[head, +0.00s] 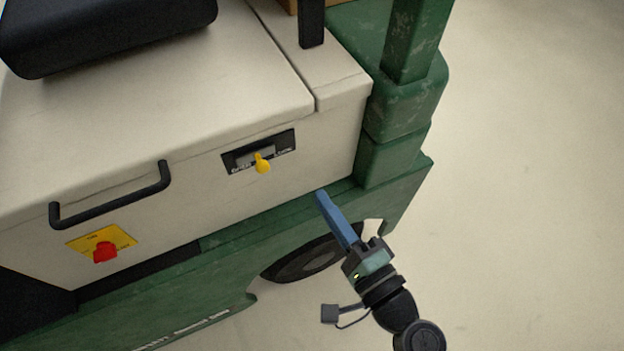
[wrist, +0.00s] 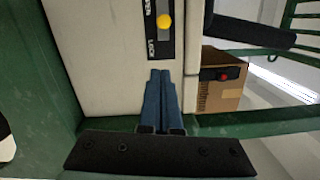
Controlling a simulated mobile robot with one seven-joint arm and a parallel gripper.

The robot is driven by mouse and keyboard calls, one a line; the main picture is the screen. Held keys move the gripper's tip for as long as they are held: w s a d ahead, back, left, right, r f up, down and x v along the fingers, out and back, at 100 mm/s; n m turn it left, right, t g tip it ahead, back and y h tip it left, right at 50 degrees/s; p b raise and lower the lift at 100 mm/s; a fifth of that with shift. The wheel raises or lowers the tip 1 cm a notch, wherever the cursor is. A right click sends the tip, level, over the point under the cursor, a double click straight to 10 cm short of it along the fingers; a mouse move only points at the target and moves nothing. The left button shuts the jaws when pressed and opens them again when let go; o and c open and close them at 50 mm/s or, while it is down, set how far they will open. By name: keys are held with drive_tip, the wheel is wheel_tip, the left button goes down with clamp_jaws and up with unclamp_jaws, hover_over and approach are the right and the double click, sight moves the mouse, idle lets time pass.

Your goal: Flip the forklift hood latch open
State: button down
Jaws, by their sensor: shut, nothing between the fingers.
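The hood latch is a small yellow lever (head: 262,163) on a black labelled plate (head: 235,165), set in the cream side of the forklift hood (head: 190,95). My gripper (head: 321,194) has blue fingers, shut together and empty. It is to the lower right of the lever, apart from it. The fingers also show in the wrist view (wrist: 160,72).
A black handle (head: 112,196) and a red knob on a yellow plate (head: 104,250) are left of the latch. The green chassis (head: 225,252) juts out below, with a green post (head: 412,40) at the right. The floor at right is clear.

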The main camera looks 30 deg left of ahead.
drive_tip(key=shift+v, duration=1.55)
drive_tip(key=shift+w, duration=0.1)
